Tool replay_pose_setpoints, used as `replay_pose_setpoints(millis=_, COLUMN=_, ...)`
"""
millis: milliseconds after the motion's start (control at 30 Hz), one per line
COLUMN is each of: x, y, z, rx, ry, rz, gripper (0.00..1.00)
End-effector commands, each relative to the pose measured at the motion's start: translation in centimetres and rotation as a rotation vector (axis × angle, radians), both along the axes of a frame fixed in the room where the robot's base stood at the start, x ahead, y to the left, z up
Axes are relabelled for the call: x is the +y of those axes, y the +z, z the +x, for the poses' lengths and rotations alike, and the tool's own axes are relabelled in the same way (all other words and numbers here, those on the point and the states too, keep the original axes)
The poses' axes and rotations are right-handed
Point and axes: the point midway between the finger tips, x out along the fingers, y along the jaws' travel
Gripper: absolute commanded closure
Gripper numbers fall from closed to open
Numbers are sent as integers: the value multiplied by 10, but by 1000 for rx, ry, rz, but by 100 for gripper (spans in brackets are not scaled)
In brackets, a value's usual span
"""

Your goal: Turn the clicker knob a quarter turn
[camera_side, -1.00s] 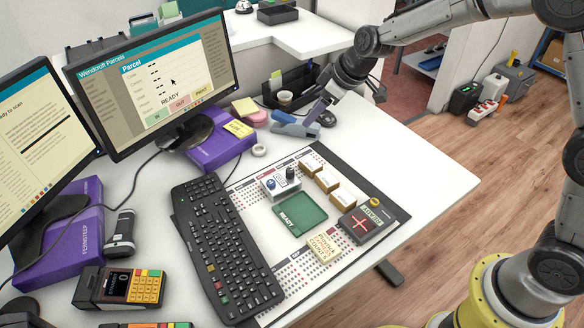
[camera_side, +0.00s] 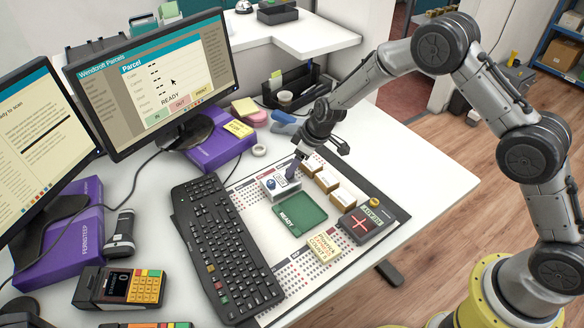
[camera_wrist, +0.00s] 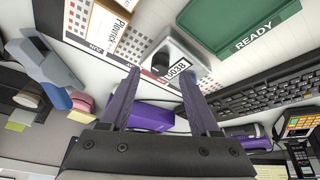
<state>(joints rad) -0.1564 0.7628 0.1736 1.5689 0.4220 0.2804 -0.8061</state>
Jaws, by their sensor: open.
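A small light grey box (camera_side: 278,190) sits on the mat, behind the green tray in the side view. A small blue part (camera_side: 270,183) stands on its left side. The dark upright knob seen earlier on its right side is now hidden by my gripper. My gripper (camera_side: 291,174) is over that right side, purple fingers pointing down. In the wrist view, my gripper (camera_wrist: 160,74) has its fingers wide apart. The grey box (camera_wrist: 192,62) lies just beyond the tips, with the dark knob (camera_wrist: 160,64) between them. Contact cannot be told.
The green READY tray (camera_side: 300,213) lies close in front of the box. Several tan blocks (camera_side: 327,181) stand in a row to its right. The keyboard (camera_side: 226,245) is to the left. The white counter at right (camera_side: 425,165) is clear.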

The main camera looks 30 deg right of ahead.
Motion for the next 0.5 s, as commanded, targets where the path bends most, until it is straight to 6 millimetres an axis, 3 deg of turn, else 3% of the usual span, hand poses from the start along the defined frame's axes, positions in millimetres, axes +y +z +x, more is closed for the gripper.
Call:
replay_pose_setpoints(millis=200, x=4, y=-20, z=7, rx=0, ry=2, rz=0, gripper=38)
replay_pose_setpoints(millis=500, x=5, y=-23, z=9, rx=-1, ry=1, rz=0, gripper=38)
